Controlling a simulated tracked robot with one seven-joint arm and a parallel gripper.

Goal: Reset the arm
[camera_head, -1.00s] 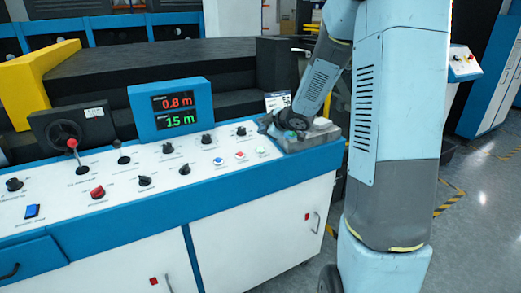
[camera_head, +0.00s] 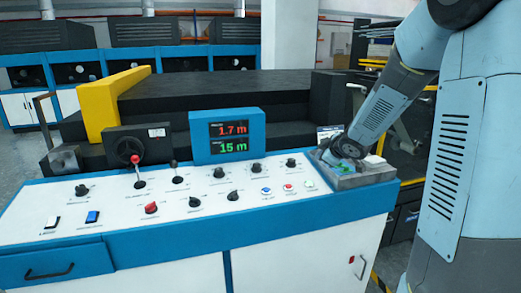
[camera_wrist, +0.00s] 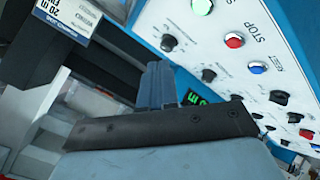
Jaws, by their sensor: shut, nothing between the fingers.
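My arm reaches in from the right in the head view, and its lower part comes down over the right end of the control console (camera_head: 330,222). My gripper (camera_wrist: 158,84) shows in the wrist view as two blue-grey fingers side by side, closed with nothing between them. The fingers point toward the console panel, near the knobs and the green-lit display (camera_wrist: 190,97). In the head view I cannot make out the fingers behind the wrist.
The panel carries a red-knobbed lever (camera_head: 135,158), several knobs and lit buttons. A grey tray (camera_head: 375,178) lies at its right end. A yellow frame (camera_head: 100,105) stands behind.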

